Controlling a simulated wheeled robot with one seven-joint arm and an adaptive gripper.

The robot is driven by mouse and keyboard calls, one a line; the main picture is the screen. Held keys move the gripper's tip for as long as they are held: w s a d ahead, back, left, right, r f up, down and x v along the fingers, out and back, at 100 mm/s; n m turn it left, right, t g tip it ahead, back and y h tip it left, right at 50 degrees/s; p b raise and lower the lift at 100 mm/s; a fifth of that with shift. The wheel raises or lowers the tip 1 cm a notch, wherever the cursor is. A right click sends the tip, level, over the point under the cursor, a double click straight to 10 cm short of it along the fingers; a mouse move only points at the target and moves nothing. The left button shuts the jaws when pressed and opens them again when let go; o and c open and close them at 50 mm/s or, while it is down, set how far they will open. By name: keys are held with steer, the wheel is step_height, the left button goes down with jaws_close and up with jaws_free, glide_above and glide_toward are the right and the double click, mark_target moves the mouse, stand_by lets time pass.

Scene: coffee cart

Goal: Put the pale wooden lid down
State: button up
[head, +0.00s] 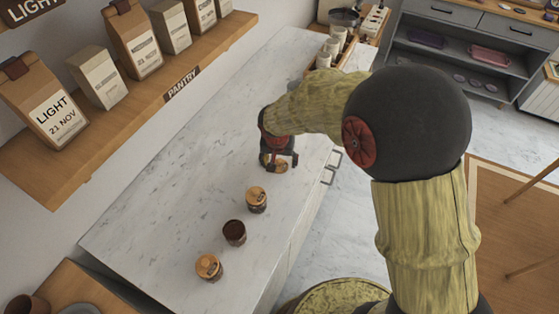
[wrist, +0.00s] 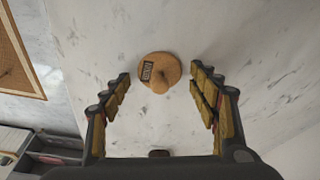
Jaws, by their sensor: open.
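The pale wooden lid (wrist: 172,66) lies on the marble counter in the wrist view, with a round knob and a small dark label on it. In the head view the lid (head: 281,168) shows partly behind my fingers. My gripper (wrist: 160,73) is open, with one finger on each side of the lid and a visible gap on both sides. In the head view my gripper (head: 280,163) is low over the counter. An open jar with a dark inside (head: 234,232) stands nearer, between two lidded jars.
The lidded jars (head: 256,199) and (head: 208,267) have wooden lids. The marble counter (head: 190,180) is clear to the left of my gripper. A wooden shelf with coffee bags (head: 135,45) overhangs the left. A wooden caddy with white cups (head: 331,50) stands at the far end.

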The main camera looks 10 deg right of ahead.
steer(key=shift+r+p, duration=0.4)
steer(key=shift+r, duration=0.05)
steer(key=d+p+v, duration=0.1)
steer(key=p+v, duration=0.2)
steer(key=v, duration=0.9)
steer(key=s+d+r+n+t, duration=0.1)
steer(key=s+d+r, duration=0.6)
steer(key=s+r, duration=0.3)
steer(key=s+d+r+n, duration=0.1)
steer(key=s+d+r, duration=0.1)
steer(key=s, duration=0.4)
steer(key=s+d+r+n+t, duration=0.1)
steer(key=s+d+r, duration=0.1)
steer(key=s, duration=0.5)
steer(key=shift+r+t+y, duration=0.3)
steer(key=shift+y, duration=0.1)
